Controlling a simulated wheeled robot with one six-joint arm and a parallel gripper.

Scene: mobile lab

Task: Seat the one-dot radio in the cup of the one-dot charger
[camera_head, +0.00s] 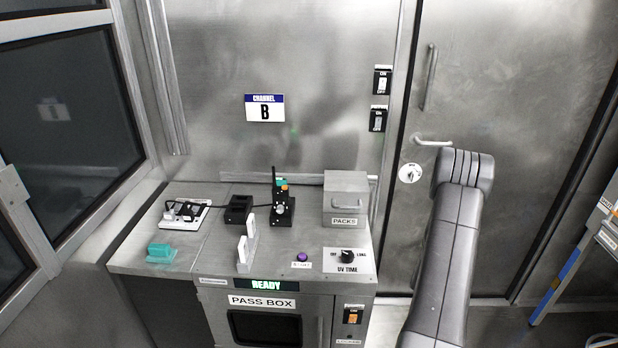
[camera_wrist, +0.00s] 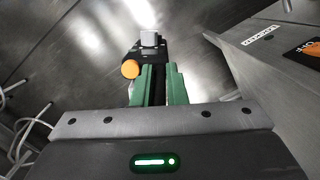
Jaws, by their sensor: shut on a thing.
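In the wrist view my gripper (camera_wrist: 159,88) is shut on a black radio (camera_wrist: 153,52). The radio has an orange round knob and a grey knob; no dot mark is readable on it. My gripper and this radio do not show in the head view. On the counter, a black charger (camera_head: 239,209) stands with nothing visible standing in its cup. Dot marks on the chargers are too small to read.
A metal PACKS box (camera_head: 346,202) stands right of the chargers. A white upright holder (camera_head: 246,248), a teal block (camera_head: 160,253), a purple button (camera_head: 302,256) and a UV TIME dial (camera_head: 348,257) are nearer the front. A power strip (camera_head: 184,216) with cables lies left.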

